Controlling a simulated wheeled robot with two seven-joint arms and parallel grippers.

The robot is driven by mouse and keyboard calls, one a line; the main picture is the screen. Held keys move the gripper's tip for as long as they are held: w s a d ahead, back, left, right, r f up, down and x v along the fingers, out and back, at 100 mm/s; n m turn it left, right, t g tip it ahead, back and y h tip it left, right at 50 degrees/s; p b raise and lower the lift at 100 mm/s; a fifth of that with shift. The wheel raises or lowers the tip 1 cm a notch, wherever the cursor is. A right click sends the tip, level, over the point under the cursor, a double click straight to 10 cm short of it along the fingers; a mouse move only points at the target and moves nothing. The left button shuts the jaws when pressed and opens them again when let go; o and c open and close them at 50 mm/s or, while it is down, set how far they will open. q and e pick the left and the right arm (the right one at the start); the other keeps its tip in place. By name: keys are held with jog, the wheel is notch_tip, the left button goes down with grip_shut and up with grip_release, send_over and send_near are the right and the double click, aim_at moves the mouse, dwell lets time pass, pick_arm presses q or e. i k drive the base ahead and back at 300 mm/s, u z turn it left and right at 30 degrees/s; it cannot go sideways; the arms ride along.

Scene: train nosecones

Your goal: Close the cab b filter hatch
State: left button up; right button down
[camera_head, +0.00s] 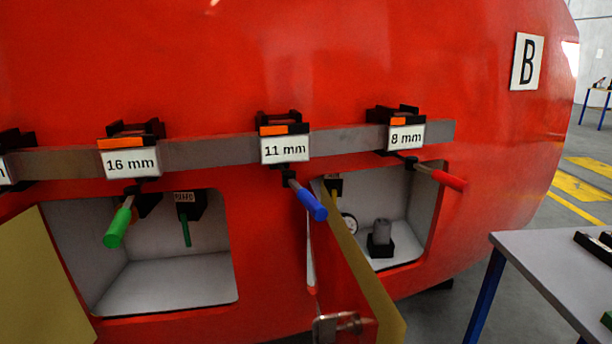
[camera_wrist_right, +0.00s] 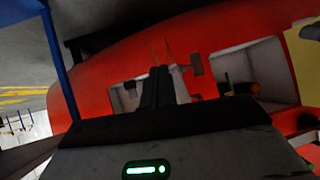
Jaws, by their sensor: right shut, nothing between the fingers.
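The red nose marked B (camera_head: 527,61) has two open compartments in the head view. The right compartment (camera_head: 425,215) holds a gauge (camera_head: 349,222) and a grey cylinder (camera_head: 382,232) on a black base. Its door (camera_head: 372,275) stands swung outward, seen nearly edge-on, with a metal latch (camera_head: 338,326) low on it. The left compartment (camera_head: 170,280) also stands open, with a yellow panel (camera_head: 38,290) at its left. I cannot tell which is the filter hatch. My right gripper (camera_wrist_right: 165,85) is shut and empty in the wrist view, in front of the red nose. My left gripper is out of view.
A rail (camera_head: 225,150) above the openings carries tools labelled 16 mm, 11 mm and 8 mm; their green (camera_head: 117,227), blue (camera_head: 311,204) and red (camera_head: 449,180) handles stick out. A grey table (camera_head: 550,265) with blue legs stands at right. Floor shows between nose and table.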

aim_at(346, 285)
jog(key=k, duration=0.5)
jog(key=u, duration=2.25)
jog(key=i, duration=0.3)
jog(key=z, duration=2.25)
